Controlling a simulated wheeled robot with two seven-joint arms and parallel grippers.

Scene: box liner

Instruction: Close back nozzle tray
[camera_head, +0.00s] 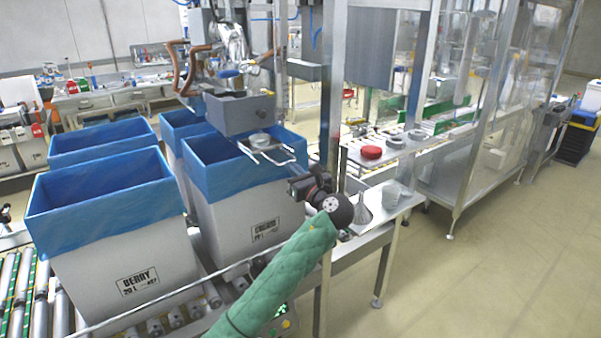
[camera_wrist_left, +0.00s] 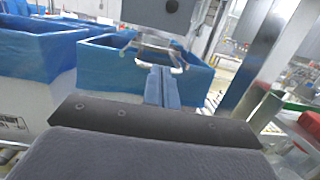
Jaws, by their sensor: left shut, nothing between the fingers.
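The nozzle tray (camera_head: 272,155) is a pale wire-like frame sticking out under the grey box of the filling machine (camera_head: 240,113), over the blue-lined white box marked CREAMS. A small clear round part (camera_head: 261,140) sits on it. In the left wrist view the tray's bent rim (camera_wrist_left: 177,70) shows just beyond my fingers. My left gripper (camera_head: 291,182) is shut and empty, below and to the right of the tray in the head view; its fingertips also show in the left wrist view (camera_wrist_left: 162,72). Whether they touch the tray, I cannot tell. My right gripper is not in view.
Several white boxes with blue liners, one a BERRY box (camera_head: 125,240), stand on the roller conveyor (camera_head: 20,290). A steel post (camera_head: 330,100) rises right of the tray. A side table (camera_head: 385,207) holds a funnel and a clear container. A red lid (camera_head: 371,152) lies behind.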

